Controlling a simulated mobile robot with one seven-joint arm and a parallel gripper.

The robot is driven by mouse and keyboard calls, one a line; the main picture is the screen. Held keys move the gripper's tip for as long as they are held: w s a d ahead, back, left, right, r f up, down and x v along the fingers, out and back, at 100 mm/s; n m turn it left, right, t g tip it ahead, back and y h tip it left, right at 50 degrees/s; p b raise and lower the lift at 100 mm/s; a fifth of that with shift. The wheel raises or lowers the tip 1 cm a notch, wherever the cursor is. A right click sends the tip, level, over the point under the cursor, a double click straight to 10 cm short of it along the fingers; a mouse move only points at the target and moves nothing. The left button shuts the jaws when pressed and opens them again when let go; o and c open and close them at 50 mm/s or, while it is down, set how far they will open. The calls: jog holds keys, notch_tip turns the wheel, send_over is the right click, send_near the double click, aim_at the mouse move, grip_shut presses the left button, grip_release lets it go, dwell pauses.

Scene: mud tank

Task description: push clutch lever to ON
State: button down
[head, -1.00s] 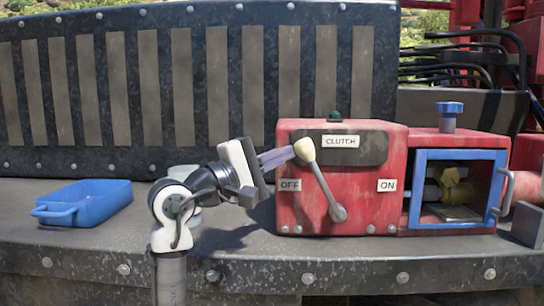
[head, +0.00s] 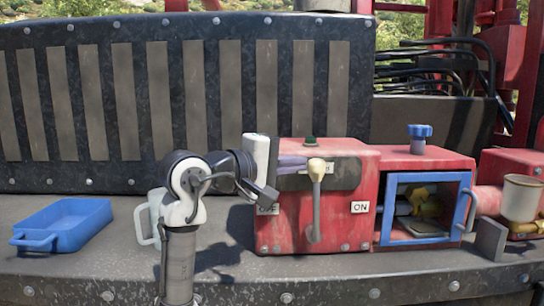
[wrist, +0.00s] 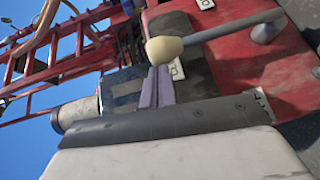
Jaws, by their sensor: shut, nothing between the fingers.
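The clutch lever has a cream knob (head: 316,168) on a grey shaft (head: 316,205). It stands about upright on the front of the red clutch box (head: 340,232), between the partly covered OFF label (head: 268,209) and the ON label (head: 360,207). My gripper (head: 300,166) is shut and empty, its purple fingers at the left side of the knob. In the wrist view the fingertips (wrist: 157,75) sit right against the knob (wrist: 164,49), apparently touching it. The CLUTCH label is mostly hidden behind the knob.
A blue tray (head: 60,240) lies on the left of the grey deck. A white mug (head: 145,222) is partly hidden behind my arm. An open blue-framed compartment (head: 385,215) with a yellow valve (head: 423,200) is right of the lever. A beige cup (head: 522,198) stands farther right.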

jog(key=d+p, duration=0.2)
jog(key=d, duration=0.7)
jog(key=shift+d, duration=0.35)
